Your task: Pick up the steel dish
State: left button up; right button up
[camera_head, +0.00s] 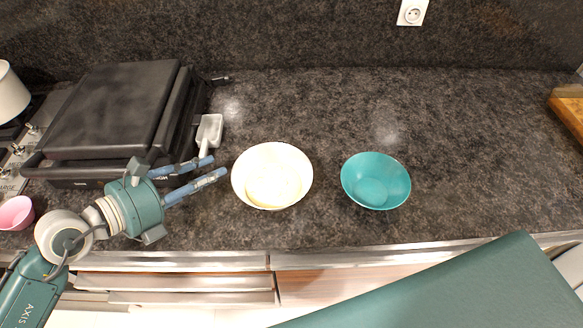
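I see no dish that clearly looks like steel. A cream bowl (272,183) sits upright on the dark stone counter, and a teal bowl (376,181) sits to its right; both look empty. A small grey scoop-shaped piece (209,130) is at the right side of the black grill; I cannot tell if it is a separate thing. My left gripper (217,166) comes in from the left with its blue fingers apart and nothing between them. Its fingertips are just left of the cream bowl's rim. My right gripper is not in view.
A black contact grill (112,110) stands behind my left gripper. A pink cup (17,213) is at the far left, near the stove knobs. A wooden board (570,108) is at the right edge. The counter (480,160) is clear right of the teal bowl.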

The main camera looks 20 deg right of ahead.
aim_at(239, 162)
pick_arm(q)
jog(key=shift+p+x, duration=0.55)
jog(key=shift+x, duration=0.6)
jog(key=x, duration=0.1)
jog(key=p+x, duration=0.1)
jog(key=x, duration=0.1)
jog(key=p+x, duration=0.1)
jog(key=x, duration=0.1)
jog(key=shift+s+d+f, duration=0.1)
jog(key=shift+s+d, duration=0.1)
jog(key=shift+d, duration=0.2)
jog(key=shift+w+d+f, duration=0.1)
jog(key=shift+d, duration=0.05)
grip_shut()
jog(key=shift+r, duration=0.5)
notch_tip(239, 162, up, 19)
jog(key=b, duration=0.2)
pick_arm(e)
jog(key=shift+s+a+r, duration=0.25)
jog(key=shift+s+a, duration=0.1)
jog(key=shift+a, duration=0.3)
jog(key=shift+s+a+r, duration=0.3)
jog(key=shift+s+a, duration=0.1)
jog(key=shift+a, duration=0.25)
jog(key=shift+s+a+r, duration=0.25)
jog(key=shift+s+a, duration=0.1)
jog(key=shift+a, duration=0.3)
